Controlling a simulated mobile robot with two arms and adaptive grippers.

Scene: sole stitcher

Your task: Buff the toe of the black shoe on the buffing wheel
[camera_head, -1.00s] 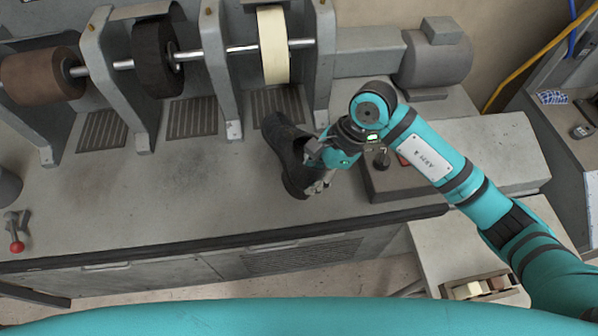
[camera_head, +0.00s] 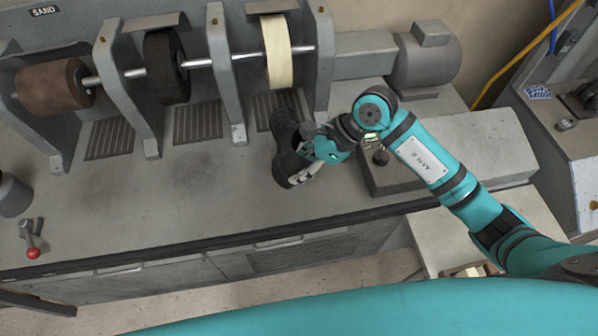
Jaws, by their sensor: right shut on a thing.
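The black shoe (camera_head: 287,146) is in the head view, in front of the pale wheel. My right gripper (camera_head: 303,168) is shut on its near end, at the right side. The shoe's other end points up the picture toward the grated slot under the pale wheel, and a gap shows between shoe and wheel. The pale cream wheel (camera_head: 277,51) sits on the metal shaft at the right; a black wheel (camera_head: 166,68) and a brown wheel (camera_head: 56,88) sit farther left on it. Which one is the buffing wheel is not labelled in view. My left gripper is not in view.
Grey upright brackets (camera_head: 222,75) stand between the wheels. A motor (camera_head: 427,58) is at the right end of the shaft. A control box (camera_head: 402,170) lies right of the shoe. A red-knobbed lever (camera_head: 32,248) is at left. The bench front left of the shoe is clear.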

